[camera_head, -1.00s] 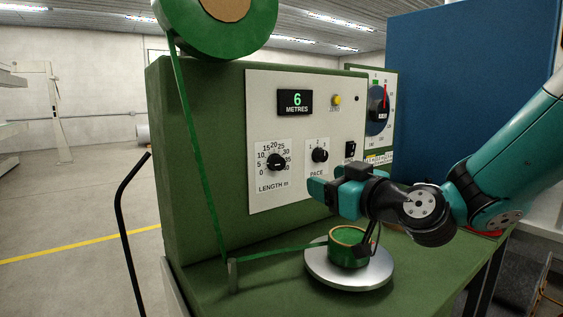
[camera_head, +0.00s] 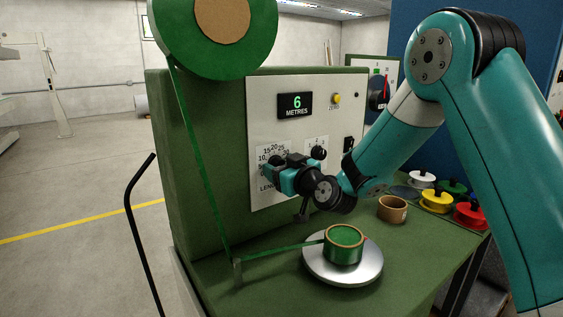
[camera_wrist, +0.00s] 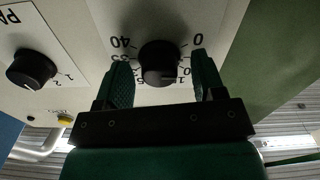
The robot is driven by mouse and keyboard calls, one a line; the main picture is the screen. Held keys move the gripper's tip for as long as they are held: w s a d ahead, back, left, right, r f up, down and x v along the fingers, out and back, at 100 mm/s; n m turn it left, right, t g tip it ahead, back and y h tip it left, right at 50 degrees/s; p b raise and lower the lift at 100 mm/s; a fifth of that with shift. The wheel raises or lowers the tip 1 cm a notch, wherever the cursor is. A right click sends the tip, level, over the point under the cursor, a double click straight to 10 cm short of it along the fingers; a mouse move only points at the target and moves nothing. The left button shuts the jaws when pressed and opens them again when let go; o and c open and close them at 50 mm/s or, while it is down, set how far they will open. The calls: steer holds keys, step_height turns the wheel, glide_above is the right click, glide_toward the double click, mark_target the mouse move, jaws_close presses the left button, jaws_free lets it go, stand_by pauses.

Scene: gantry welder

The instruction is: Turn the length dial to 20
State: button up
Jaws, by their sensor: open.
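The length dial (camera_wrist: 160,60), a black round knob on a pale scale plate, shows between my gripper's fingers in the wrist view. My gripper (camera_wrist: 163,78) is open, with one green finger on each side of the knob; I cannot tell whether either touches it. In the head view my gripper (camera_head: 277,170) is in front of the length scale (camera_head: 270,150) and covers most of the dial. The wrist view is turned round, and the fingers hide some numbers. The knob's pointer setting is not clear. The display (camera_head: 296,105) reads 6 metres.
The pace dial (camera_head: 319,152) sits close right of the length dial. Below are a green ribbon roll (camera_head: 344,245) on a metal turntable (camera_head: 318,267) and a ribbon running to a post (camera_head: 238,271). An empty brown core (camera_head: 392,209) and several coloured spools (camera_head: 437,201) stand right.

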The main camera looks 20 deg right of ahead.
steer(key=c, duration=0.9)
steer(key=shift+m, duration=0.5)
steer(key=shift+m+p, duration=0.85)
steer(key=shift+m, duration=7.55)
